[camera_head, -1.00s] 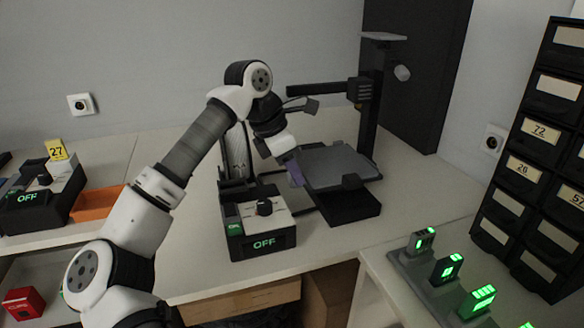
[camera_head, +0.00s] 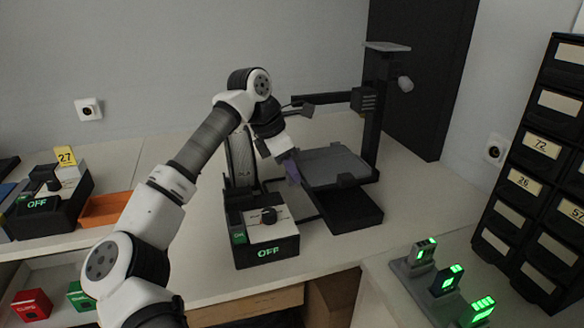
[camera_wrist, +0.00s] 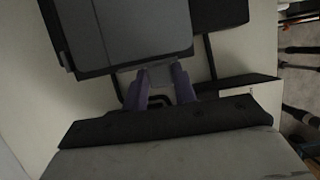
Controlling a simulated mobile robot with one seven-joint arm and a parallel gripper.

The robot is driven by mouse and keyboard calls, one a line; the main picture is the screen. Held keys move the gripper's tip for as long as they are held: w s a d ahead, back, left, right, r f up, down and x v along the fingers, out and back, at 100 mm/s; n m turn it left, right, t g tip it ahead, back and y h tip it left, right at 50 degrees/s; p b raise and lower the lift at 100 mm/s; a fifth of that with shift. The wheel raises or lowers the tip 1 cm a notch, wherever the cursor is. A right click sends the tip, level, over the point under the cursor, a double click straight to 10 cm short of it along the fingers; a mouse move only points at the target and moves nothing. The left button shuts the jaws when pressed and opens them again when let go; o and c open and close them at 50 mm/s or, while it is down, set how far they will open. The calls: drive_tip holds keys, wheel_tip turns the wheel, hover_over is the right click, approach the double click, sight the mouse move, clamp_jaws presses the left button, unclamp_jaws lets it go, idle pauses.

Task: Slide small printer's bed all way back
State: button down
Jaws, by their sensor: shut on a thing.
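The small printer stands on the bench, with a dark upright column (camera_head: 373,125) and a black base (camera_head: 352,212). Its flat grey bed (camera_head: 335,165) lies over the base, below the print arm (camera_head: 330,98). My gripper (camera_head: 291,172) is at the bed's left edge, its purple fingers low beside it. In the wrist view the bed (camera_wrist: 130,35) fills the upper part, and my gripper (camera_wrist: 160,84) is shut on a small tab (camera_wrist: 150,70) at its edge. The fingers partly hide the tab.
A control box (camera_head: 262,236) reading OFF stands left of the printer, close to my arm. An orange tray (camera_head: 106,209) and another OFF box (camera_head: 50,205) are further left. Green-lit devices (camera_head: 443,280) and a drawer cabinet (camera_head: 535,190) are at right. Bench right of the printer is clear.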

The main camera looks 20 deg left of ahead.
drive_tip(key=c, duration=1.1)
unclamp_jaws()
drive_tip(key=v, duration=1.4)
